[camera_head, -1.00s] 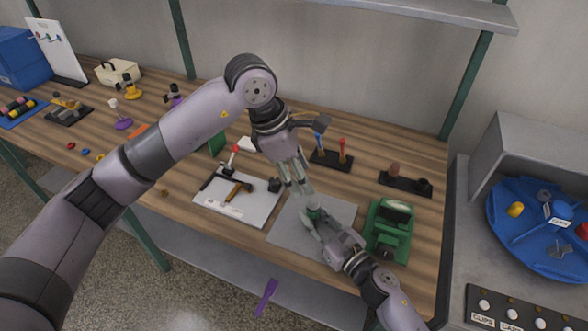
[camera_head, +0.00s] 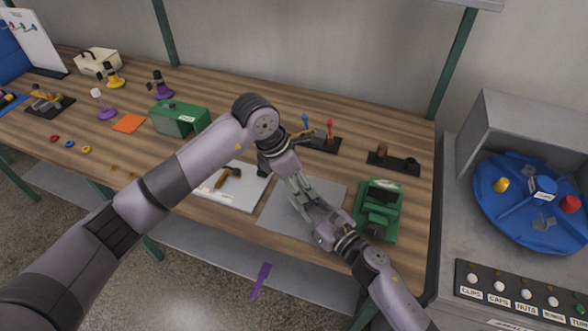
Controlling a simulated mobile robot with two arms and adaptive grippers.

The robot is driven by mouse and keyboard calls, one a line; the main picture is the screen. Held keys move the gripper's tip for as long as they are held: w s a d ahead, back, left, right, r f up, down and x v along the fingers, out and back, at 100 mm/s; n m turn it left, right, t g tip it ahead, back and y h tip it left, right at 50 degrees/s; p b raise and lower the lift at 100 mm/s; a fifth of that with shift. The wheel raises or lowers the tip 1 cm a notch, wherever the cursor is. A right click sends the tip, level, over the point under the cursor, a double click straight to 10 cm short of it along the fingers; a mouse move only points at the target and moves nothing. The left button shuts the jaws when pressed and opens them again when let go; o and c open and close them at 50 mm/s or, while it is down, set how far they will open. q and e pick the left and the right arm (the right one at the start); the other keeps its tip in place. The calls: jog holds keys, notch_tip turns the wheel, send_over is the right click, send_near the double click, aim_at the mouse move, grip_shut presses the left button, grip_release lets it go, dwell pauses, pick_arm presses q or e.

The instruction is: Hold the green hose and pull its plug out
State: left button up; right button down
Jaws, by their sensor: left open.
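A tiny green bit (camera_head: 319,240) shows at the lower edge of my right gripper, over the grey mat (camera_head: 275,219). I cannot tell whether it is the green hose or its plug; no hanging hose shows clearly. My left gripper (camera_head: 301,202) is open and points down over the mat. My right gripper (camera_head: 311,200) reaches up from the lower right and overlaps the left one in the picture. Its fingers are partly hidden, so its opening and anything between its fingers cannot be told.
A green machine (camera_head: 378,213) stands right of the mat. A white board (camera_head: 246,194) with a hammer (camera_head: 228,178) lies left. Behind are a stand with blue and red pegs (camera_head: 329,130), a black holder (camera_head: 393,162) and a green box (camera_head: 180,117). A blue turntable (camera_head: 520,222) is right.

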pick_arm(q)
jog(key=shift+d+f, duration=0.2)
jog(key=shift+f, duration=0.3)
jog(key=shift+c, duration=0.6)
jog(key=shift+w, duration=0.1)
grip_shut()
